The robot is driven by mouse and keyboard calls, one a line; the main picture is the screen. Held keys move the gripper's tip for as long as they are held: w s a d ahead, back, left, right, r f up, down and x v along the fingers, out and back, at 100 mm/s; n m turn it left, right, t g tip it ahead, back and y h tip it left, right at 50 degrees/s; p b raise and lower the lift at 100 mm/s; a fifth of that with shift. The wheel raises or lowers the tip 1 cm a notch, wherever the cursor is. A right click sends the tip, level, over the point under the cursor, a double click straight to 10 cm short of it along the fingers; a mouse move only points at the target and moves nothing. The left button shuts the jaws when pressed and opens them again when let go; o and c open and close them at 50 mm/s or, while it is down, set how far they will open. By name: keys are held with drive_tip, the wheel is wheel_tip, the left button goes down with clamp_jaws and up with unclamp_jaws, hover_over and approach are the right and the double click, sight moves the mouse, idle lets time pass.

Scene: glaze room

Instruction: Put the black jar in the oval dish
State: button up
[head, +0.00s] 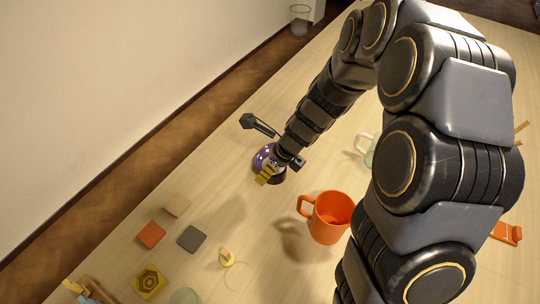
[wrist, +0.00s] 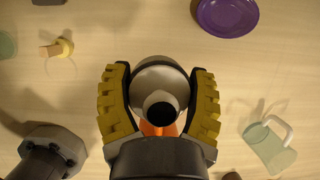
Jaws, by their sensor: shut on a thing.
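My gripper (head: 274,172) is over the table, its yellow pads bent around a round thing. In the wrist view, my gripper (wrist: 159,100) has a pad pressed on each side of this thing, the black jar (wrist: 157,77), seen from above with a pale top, dark rim and dark centre. In the head view the jar is mostly hidden by my gripper. The purple dish (head: 262,157), which seems to be the oval dish, lies just behind my gripper there. In the wrist view the dish (wrist: 228,14) is at the top right, apart from the jar and cut by the frame.
An orange mug (head: 331,217) stands close to the right of my gripper. A pale green glass jug (wrist: 268,146) is at the wrist view's lower right. Several tiles, including a red one (head: 151,235), and a small yellow-knobbed thing (head: 227,257) lie toward the front left.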

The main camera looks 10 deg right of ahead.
drive_tip(key=shift+w+d+r+m, duration=0.2)
drive_tip(key=shift+w+d+m, duration=0.55)
drive_tip(key=shift+d, duration=0.25)
drive_tip(key=w+f, duration=0.4)
drive_tip(key=w, duration=0.5)
hover_over(266, 155)
drive_tip(key=shift+t, duration=0.3)
drive_tip(key=f, duration=0.6)
drive_tip(key=shift+s+d, duration=0.35)
drive_tip(key=shift+s+f, duration=0.1)
drive_tip(key=shift+f, duration=1.3)
drive_tip(key=shift+f, duration=0.2)
drive_tip(key=shift+f, duration=0.15)
drive_tip(key=o, duration=1.1)
